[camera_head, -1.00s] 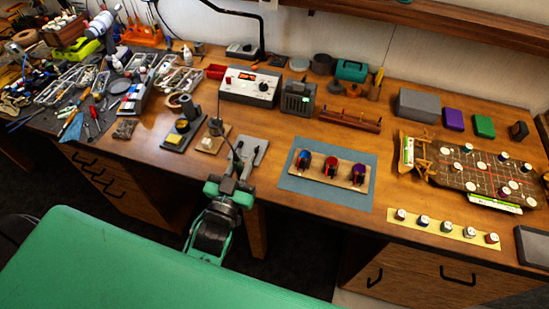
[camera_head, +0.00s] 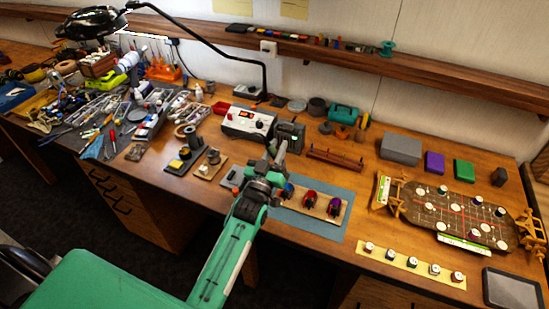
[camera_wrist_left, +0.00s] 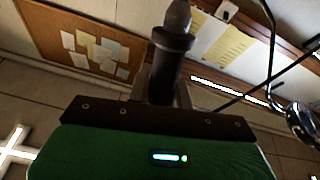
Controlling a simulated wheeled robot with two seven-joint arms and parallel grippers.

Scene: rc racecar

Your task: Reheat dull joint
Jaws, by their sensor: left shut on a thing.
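My left gripper (camera_head: 277,158) is over the bench near the left edge of the blue mat (camera_head: 335,233). It is shut on a dark cylindrical tool (camera_wrist_left: 165,75) with a collar and a rounded grey end, seen upright in the wrist view; it looks like a soldering iron handle. Its working tip cannot be made out. A dark brown board (camera_head: 455,203) with several white-topped round parts and red lines lies at the right. A wooden block (camera_head: 322,212) on the mat carries coloured round parts, partly hidden by my arm. My right gripper is not in view.
A white control unit (camera_head: 248,122) with a red display stands behind my gripper. Small stands (camera_head: 185,155) are to its left. A yellow strip (camera_head: 395,262) with several small pots lies at the front. A lamp arm (camera_head: 215,45) hangs over the back. Bare bench lies between mat and board.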

